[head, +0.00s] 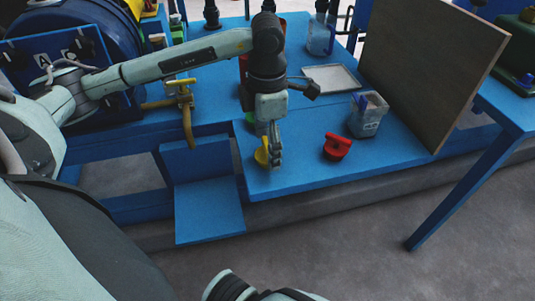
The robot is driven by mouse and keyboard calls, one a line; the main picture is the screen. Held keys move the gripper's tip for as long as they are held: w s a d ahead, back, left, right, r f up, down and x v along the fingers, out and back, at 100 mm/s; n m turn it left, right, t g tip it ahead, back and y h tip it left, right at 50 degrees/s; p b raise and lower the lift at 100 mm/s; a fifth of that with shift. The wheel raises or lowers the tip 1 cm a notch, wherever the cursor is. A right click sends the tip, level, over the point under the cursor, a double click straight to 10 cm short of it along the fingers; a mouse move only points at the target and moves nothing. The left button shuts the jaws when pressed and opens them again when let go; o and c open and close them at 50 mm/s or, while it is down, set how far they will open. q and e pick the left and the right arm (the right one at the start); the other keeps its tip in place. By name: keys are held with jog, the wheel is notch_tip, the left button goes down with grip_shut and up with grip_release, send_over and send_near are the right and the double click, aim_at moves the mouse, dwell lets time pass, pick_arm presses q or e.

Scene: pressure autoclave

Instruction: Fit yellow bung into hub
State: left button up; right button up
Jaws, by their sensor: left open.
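My left gripper (272,165) points down at the front edge of the blue bench, with its jaws open. A yellow bung (262,152) stands at the gripper's left side, close to the fingers and partly covered by them. I cannot tell whether they touch it. I cannot make out for sure which part is the hub. My right gripper does not show.
A red knobbed piece (337,147) and a clear container (368,113) stand on the blue bench (300,172), right of my left gripper. A grey tray (331,78) lies behind. A brown board (433,65) stands at the right. A brass-coloured valve (182,90) is at left.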

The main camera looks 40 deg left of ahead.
pick_arm(q)
notch_tip(320, 180, down, 2)
jog(key=shift+f, duration=0.15)
jog(key=c, duration=1.3)
